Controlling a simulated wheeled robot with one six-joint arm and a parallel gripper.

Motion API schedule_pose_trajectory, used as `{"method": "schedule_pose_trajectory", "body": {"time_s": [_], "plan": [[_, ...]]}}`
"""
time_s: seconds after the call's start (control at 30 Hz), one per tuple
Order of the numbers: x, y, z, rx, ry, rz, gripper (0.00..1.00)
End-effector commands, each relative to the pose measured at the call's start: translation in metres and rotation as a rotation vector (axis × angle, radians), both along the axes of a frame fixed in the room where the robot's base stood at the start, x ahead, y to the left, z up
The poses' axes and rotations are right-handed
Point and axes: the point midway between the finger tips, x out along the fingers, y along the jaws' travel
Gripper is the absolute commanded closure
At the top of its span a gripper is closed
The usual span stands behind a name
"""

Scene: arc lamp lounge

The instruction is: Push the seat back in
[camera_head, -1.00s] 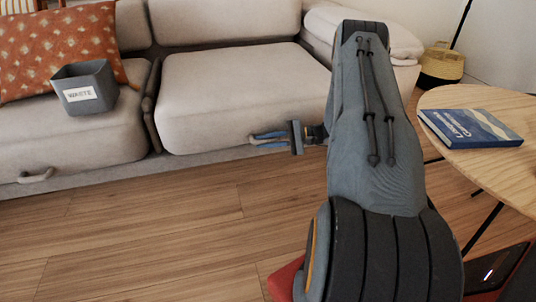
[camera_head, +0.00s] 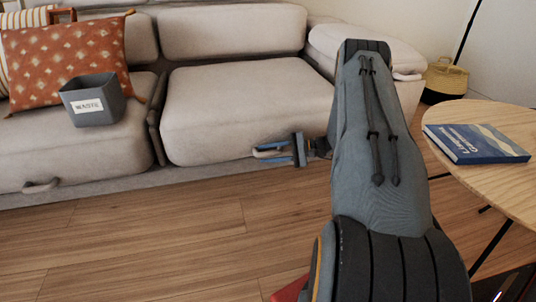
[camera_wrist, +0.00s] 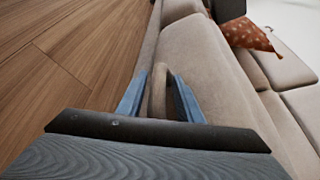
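The sofa's right seat (camera_head: 235,105) is a beige cushioned block, also large in the wrist view (camera_wrist: 205,75). A tan loop handle (camera_head: 258,154) is on its lower front, and shows in the wrist view (camera_wrist: 158,90). My gripper (camera_head: 268,152) is at this handle, with its blue fingers on either side. In the wrist view, my gripper (camera_wrist: 162,82) looks open, with the handle between the fingers and narrow gaps beside it. I cannot tell how far the seat stands out from the sofa.
The left seat (camera_head: 70,150) holds a grey waste bin (camera_head: 95,105) and an orange patterned pillow (camera_head: 65,60). A round wooden table (camera_head: 490,185) with a blue book (camera_head: 475,145) stands close right of my arm. The wooden floor (camera_head: 150,240) in front is clear.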

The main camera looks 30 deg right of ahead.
Motion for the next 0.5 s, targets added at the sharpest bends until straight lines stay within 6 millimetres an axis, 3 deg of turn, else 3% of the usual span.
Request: {"method": "schedule_pose_trajectory", "body": {"time_s": [0.37,0.5], "plan": [[0.000,0.000,0.001,0.001,-0.002,0.001,0.64],[-0.007,-0.010,0.004,0.001,-0.001,-0.001,0.64]]}}
